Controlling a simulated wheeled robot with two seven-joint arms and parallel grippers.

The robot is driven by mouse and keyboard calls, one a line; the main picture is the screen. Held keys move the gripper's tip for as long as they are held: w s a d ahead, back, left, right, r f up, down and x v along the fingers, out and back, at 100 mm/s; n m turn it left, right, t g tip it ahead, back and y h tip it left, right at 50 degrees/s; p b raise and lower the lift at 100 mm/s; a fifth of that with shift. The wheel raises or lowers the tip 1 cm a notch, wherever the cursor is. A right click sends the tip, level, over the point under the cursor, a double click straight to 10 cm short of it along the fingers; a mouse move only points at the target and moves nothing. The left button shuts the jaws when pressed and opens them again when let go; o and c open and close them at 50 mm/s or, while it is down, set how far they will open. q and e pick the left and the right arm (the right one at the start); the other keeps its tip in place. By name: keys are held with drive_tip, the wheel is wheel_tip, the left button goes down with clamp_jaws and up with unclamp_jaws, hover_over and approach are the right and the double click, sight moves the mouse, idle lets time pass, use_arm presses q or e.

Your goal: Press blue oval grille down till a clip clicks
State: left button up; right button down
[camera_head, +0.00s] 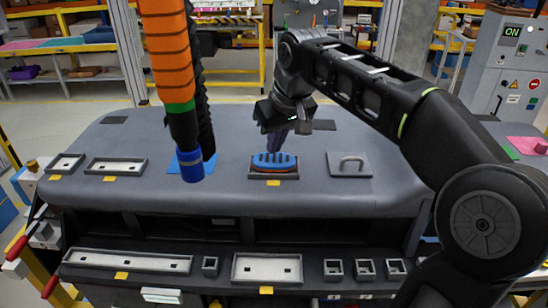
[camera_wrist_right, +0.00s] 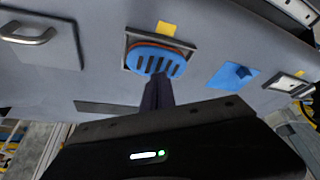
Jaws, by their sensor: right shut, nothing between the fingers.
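The blue oval grille (camera_head: 273,161) with dark slots sits in a rectangular grey frame (camera_head: 287,177) in the middle of the dashboard. An orange-red band shows under its near edge; I cannot tell whether it is level or fully seated. In the right wrist view the grille (camera_wrist_right: 150,61) lies just beyond the fingertips. My right gripper (camera_head: 276,150) is shut and empty, pointing down at the grille's far side. Its dark fingers (camera_wrist_right: 158,80) overlap the grille's edge in the wrist view; I cannot tell whether they touch it. My left gripper is not in view.
An orange hose (camera_head: 167,50) with a blue end (camera_head: 189,165) hangs left of the grille, over a blue patch. A plate with a handle (camera_head: 350,165) lies right. Empty frames (camera_head: 115,167) sit at left. The dashboard between grille and handle plate is clear.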

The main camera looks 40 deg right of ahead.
drive_tip(key=shift+f+b, duration=0.55)
drive_tip(key=shift+f, duration=0.15)
idle(0.5)
drive_tip(key=shift+s+a+f+b, duration=0.1)
drive_tip(key=shift+f+b, duration=0.2)
drive_tip(key=shift+f, duration=0.2)
idle(1.7)
drive_tip(key=shift+r, duration=0.1)
wheel_tip(320, 180, up, 5)
drive_tip(key=p, duration=0.4)
drive_tip(key=shift+r, duration=1.55)
drive_tip(key=shift+f, duration=0.1)
